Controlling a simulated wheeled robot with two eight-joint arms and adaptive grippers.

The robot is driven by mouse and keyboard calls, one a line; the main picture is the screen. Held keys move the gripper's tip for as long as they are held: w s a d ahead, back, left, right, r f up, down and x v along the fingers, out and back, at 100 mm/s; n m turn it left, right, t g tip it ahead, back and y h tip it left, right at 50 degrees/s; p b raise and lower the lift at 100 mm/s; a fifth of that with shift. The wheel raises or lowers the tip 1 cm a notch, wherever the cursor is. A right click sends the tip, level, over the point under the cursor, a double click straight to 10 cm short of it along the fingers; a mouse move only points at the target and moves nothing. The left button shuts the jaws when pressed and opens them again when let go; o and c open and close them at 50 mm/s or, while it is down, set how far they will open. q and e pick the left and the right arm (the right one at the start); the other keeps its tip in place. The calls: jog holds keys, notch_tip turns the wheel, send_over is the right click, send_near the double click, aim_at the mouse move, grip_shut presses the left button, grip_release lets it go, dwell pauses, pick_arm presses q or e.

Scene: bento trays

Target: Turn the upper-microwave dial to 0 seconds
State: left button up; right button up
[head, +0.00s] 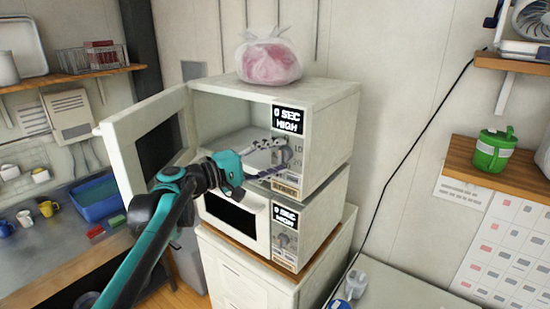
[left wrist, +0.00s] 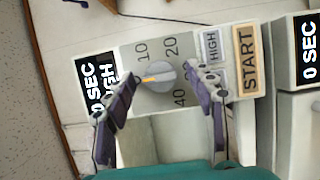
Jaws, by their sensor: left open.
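The upper microwave (head: 325,125) stands with its door (head: 150,135) swung open to the left. Its display (head: 288,120) reads 0 SEC HIGH. My left gripper (head: 279,160) is at its control panel, in front of the dial, which it mostly hides in the head view. In the left wrist view the grey round dial (left wrist: 158,82) lies between the two open fingers (left wrist: 162,76). The dial's orange mark points left, toward the left finger. The numbers 10, 20 and 40 show around it. Whether the fingers touch the dial I cannot tell. My right gripper is not in view.
A lower microwave (head: 320,220), also reading 0 SEC HIGH, stands under the upper one, on a white cabinet (head: 235,275). A pink-filled bag (head: 268,60) sits on top. In the left wrist view the START button (left wrist: 246,62) is right of the fingers.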

pick_arm(q)
jog(key=v, duration=1.2)
jog(key=shift+f, duration=0.15)
